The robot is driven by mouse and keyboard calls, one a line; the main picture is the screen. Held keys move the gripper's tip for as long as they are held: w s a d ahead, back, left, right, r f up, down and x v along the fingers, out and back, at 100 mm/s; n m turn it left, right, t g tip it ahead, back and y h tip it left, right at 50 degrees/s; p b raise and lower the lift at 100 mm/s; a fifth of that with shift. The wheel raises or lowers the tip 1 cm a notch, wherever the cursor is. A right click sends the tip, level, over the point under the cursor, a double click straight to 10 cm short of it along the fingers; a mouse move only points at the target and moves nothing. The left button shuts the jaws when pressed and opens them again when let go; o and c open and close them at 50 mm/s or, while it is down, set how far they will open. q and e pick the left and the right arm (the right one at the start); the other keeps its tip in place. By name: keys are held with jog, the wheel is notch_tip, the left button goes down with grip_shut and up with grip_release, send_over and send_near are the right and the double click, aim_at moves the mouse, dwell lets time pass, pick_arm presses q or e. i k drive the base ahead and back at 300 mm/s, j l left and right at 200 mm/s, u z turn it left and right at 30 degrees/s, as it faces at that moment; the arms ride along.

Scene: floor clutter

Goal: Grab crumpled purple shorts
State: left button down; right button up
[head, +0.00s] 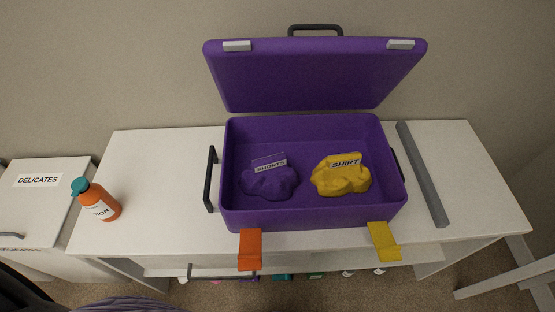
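The crumpled purple shorts (268,182) lie inside an open purple case (310,219), in the left half of its floor. A label reading SHORTS stands up at their back. Their purple is close to that of the case, so their outline is faint. A crumpled yellow shirt (341,182) with a SHIRT label lies to their right, with a gap between them. Neither of my grippers shows in the head view.
The case's lid (315,77) stands open behind it. An orange flap (250,249) and a yellow flap (383,241) hang at its front. An orange bottle (98,203) stands left and a grey bar (422,174) lies right on the white table (160,165).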

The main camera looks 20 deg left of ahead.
aim_at(267, 174)
jog(key=l+u, duration=0.4)
jog(key=i+l+u, duration=0.1)
jog(key=u, duration=0.3)
jog(key=l+u, duration=0.4)
jog(key=k+j, duration=0.05)
